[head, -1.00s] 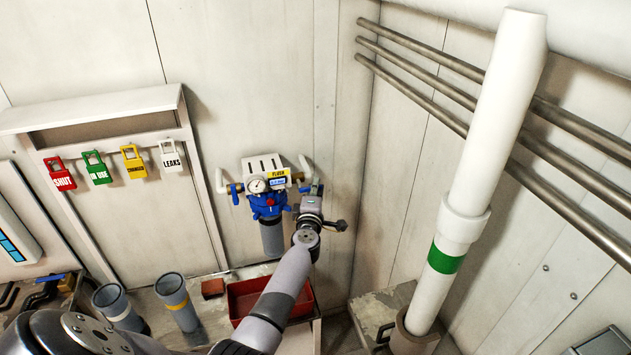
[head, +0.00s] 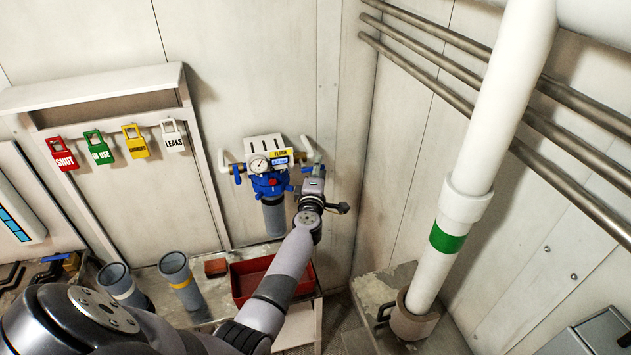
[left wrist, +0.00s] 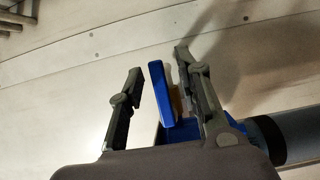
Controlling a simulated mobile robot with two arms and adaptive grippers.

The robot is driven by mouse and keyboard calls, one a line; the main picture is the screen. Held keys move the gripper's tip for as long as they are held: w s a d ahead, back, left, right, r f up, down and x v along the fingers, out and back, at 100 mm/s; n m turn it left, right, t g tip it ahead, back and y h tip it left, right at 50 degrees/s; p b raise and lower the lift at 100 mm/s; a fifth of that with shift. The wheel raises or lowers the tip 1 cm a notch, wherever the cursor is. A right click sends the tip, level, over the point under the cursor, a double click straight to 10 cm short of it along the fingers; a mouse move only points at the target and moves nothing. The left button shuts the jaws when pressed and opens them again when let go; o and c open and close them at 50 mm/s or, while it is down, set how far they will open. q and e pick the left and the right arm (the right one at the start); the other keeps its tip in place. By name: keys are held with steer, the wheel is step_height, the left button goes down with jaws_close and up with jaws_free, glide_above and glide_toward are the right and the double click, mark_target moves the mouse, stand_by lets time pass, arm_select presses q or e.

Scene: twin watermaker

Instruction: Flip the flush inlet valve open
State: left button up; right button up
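The flush unit (head: 268,180) hangs on the back wall, with a yellow label, a round gauge, a blue body and a grey filter housing below. A blue lever (head: 237,170) shows on its left side. My left gripper (head: 314,172) is at the unit's right side and covers the fittings there. In the left wrist view, my left gripper (left wrist: 159,62) is open, with a blue valve handle (left wrist: 160,90) standing between its fingers. A gap shows on the left of the handle; contact with the right finger is unclear. My right gripper is not in view.
A red tray (head: 240,290) and grey cups (head: 176,277) stand on the bench below. Coloured lockout tags (head: 98,148) hang on the left. A white pipe with a green band (head: 447,240) stands on the right. Wall space right of the unit is clear.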

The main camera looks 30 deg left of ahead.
arm_select(q)
steer(key=v, duration=1.1)
steer(key=shift+s, duration=0.2)
steer(key=s+d+f+m+g+h+b, duration=0.15)
steer(key=d+f+m, duration=0.25)
steer(key=f, duration=0.6)
steer(key=s+d+f+m+h+b, duration=0.3)
steer(key=d+f+m, duration=0.1)
steer(key=f, duration=0.6)
steer(key=s+d+f+m+g+h+b, duration=0.1)
steer(key=s+d+f+m+h+b, duration=0.2)
steer(key=f, duration=0.7)
steer(key=s+d+f+m+g+h+b, duration=0.1)
steer(key=s+d+f+m+g, duration=0.2)
steer(key=s+f, duration=0.55)
steer(key=s+d+f+m+g+h+b, duration=0.15)
steer(key=s+f+m, duration=0.35)
steer(key=f, duration=0.6)
steer(key=s+f+m+g+b, duration=0.1)
steer(key=s+f, duration=0.4)
steer(key=s, duration=0.5)
steer(key=s+a+f+m+g+y+b, duration=0.1)
steer(key=s+f+m+g, duration=0.2)
steer(key=s, duration=0.7)
steer(key=s+f+m+g+b, duration=0.2)
steer(key=s+f+g, duration=0.2)
steer(key=s+f, duration=0.4)
steer(key=shift+s+a+m+y, duration=0.3)
steer(key=shift+s+a+y, duration=0.1)
steer(key=shift+s, duration=0.7)
